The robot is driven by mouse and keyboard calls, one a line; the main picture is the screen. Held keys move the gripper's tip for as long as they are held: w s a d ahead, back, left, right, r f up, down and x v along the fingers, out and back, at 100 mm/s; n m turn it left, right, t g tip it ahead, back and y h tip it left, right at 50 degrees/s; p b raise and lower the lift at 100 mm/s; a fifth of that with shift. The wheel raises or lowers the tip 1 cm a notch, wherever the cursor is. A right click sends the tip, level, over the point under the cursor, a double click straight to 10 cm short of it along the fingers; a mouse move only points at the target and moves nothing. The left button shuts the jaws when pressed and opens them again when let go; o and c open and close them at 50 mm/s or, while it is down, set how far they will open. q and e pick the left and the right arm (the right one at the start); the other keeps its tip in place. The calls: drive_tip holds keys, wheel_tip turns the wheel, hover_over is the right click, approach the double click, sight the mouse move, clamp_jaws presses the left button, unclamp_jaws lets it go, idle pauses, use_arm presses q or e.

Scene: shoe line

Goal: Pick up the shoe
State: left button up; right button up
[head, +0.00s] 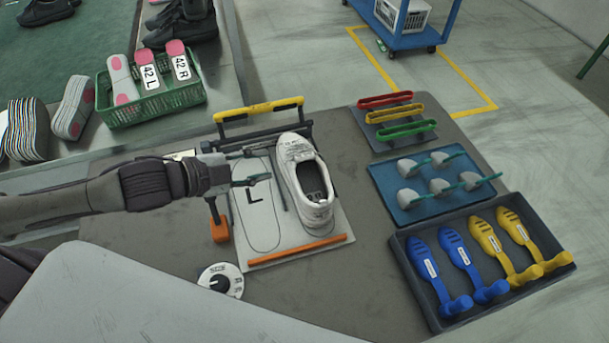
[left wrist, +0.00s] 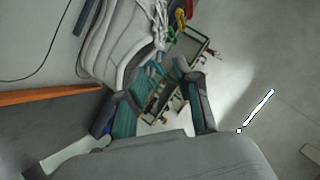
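A white shoe (head: 298,185) stands on the right part of a pale board (head: 335,225) on the grey work table, with its opening facing up. The board has a foot outline marked L to the left of the shoe. My left gripper (head: 275,163) is open and empty, reaching in from the left above the outline, with its fingertips close to the shoe's left side. I cannot tell whether they touch it. In the left wrist view the shoe (left wrist: 118,45) is at the upper left, beside the open fingers. My right gripper is not in view.
A yellow-topped bar (head: 258,109) stands behind the board, and an orange strip (head: 295,250) runs along its front. A dial (head: 220,282) is near the front. Trays with coloured straps (head: 385,100), grey pieces (head: 410,167) and shoe trees (head: 425,265) lie to the right. A green crate (head: 150,108) holds insoles.

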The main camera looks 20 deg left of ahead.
sight(298, 158)
use_arm(q)
drive_tip(key=x, duration=0.7)
drive_tip(key=shift+w+r, duration=0.1)
drive_tip(key=shift+w+d+p, duration=0.1)
drive_tip(key=shift+w+p, duration=0.1)
drive_tip(key=shift+p, duration=0.1)
drive_tip(key=x, duration=0.4)
drive_tip(key=shift+w+f+p, duration=0.1)
drive_tip(key=shift+f+p, duration=0.2)
drive_tip(key=shift+f, duration=0.1)
drive_tip(key=shift+w, duration=0.1)
clamp_jaws()
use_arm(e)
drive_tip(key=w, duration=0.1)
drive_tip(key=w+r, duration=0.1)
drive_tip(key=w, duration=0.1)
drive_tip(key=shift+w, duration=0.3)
